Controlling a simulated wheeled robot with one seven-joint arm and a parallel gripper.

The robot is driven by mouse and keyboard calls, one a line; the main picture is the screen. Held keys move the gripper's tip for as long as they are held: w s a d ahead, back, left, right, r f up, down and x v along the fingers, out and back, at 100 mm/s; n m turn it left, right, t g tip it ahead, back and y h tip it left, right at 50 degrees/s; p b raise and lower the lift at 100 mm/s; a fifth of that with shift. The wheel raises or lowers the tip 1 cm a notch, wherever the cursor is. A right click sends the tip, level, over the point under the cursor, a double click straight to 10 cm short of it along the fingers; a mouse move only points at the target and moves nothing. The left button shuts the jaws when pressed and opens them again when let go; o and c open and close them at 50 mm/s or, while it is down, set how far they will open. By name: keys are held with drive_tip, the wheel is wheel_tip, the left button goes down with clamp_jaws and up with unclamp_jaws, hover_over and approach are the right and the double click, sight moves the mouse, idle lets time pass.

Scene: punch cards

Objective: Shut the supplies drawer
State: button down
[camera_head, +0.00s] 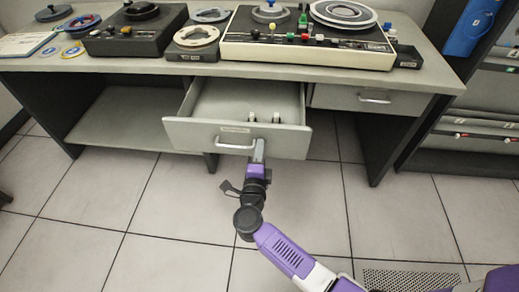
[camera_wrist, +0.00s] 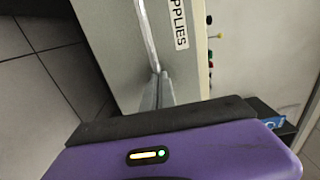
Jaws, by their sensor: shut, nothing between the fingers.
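The supplies drawer (camera_head: 190,133) hangs pulled out from under the grey desk in the head view, with a few small items inside. Its pale handle (camera_head: 235,146) runs across the middle of the front panel. My gripper (camera_head: 259,145) is at the panel, by the right end of the handle. In the wrist view, the shut fingers (camera_wrist: 160,85) point at the drawer front (camera_wrist: 110,40), close to one end of the handle (camera_wrist: 146,35) and the SUPPLIES label (camera_wrist: 180,28). I cannot tell whether the fingertips touch the drawer.
The desk (camera_head: 425,75) carries tape reel machines, including a large cream console (camera_head: 300,50). A second drawer (camera_head: 340,98) to the right is shut. An open shelf (camera_head: 130,125) is at left and a dark rack (camera_head: 465,130) stands at right. The tiled floor in front is clear.

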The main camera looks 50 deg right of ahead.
drive_tip(key=shift+w+d, duration=0.1)
drive_tip(key=b+x, duration=0.9)
drive_tip(key=x, duration=1.8)
drive_tip(key=shift+w, duration=0.1)
drive_tip(key=shift+w+d, duration=0.15)
drive_tip(key=shift+d, duration=0.15)
drive_tip(key=shift+w+r, duration=0.1)
drive_tip(key=shift+r, duration=0.15)
drive_tip(key=shift+d, duration=0.15)
